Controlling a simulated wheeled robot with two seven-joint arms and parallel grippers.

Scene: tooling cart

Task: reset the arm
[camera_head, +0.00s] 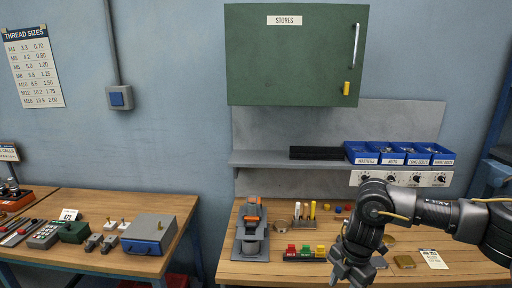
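My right arm comes in from the right edge, bends at a raised joint above the right wooden bench, and hangs down at the wrist. My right gripper (350,275) points down over the front part of that bench, near its front edge. Its fingers are small and dark here, and I cannot tell whether they are apart. I see nothing clearly held in it. My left arm and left gripper are not in view.
The right bench (290,271) holds an orange-and-grey device (252,232), red, green and yellow blocks (304,252) and a tag (433,258). Blue bins (399,153) sit on the shelf above, below a green cabinet (295,60). A left bench (165,204) carries a grey box (149,234).

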